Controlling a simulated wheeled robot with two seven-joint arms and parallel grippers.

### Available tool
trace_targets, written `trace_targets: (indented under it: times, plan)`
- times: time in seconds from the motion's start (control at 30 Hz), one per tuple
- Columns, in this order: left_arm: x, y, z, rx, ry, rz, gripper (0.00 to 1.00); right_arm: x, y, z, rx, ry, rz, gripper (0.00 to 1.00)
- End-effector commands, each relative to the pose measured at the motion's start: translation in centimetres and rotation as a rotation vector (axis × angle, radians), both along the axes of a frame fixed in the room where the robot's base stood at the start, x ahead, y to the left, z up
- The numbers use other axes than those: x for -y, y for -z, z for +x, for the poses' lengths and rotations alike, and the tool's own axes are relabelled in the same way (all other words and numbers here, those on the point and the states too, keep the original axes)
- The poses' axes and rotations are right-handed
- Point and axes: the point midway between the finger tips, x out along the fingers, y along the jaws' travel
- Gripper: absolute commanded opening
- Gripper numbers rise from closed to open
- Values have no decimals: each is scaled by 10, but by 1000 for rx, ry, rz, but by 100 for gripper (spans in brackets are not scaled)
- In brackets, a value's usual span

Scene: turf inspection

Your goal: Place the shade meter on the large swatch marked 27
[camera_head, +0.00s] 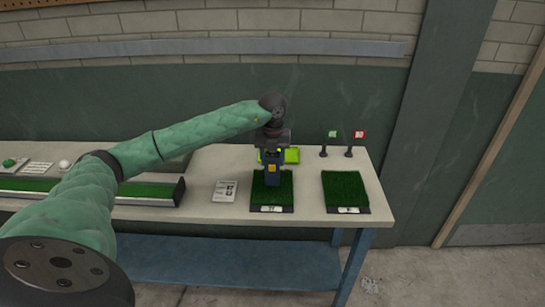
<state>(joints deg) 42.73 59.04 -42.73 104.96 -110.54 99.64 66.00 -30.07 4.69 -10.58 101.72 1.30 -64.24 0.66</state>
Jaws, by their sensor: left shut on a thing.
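My left gripper (272,151) points down over the table and is shut on the shade meter (271,178), a dark upright block with a yellow patch. The meter is over the left large green turf swatch (285,196). Its lower end overlaps the turf in the picture; I cannot tell whether it touches. That swatch's front label (271,209) looks like 27, though it is small. A second large swatch (345,190) lies to the right; its label is too small to read surely. My right gripper is not in view.
A printed card (225,191) lies left of the swatches. A long turf strip (148,193) in a metal-edged tray is further left.

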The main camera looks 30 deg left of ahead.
Motion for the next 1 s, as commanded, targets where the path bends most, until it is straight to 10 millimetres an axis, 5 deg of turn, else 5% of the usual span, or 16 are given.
trace_targets:
  times: [0.63, 0.67, 0.77, 1.0]
  plan:
    - [0, 5, 0, 2, 0, 0, 17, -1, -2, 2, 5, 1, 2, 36]
    - [0, 5, 0, 1, 0, 0, 49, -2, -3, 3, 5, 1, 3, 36]
    - [0, 5, 0, 1, 0, 0, 69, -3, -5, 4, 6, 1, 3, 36]
    - [0, 5, 0, 1, 0, 0, 69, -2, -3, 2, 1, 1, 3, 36]
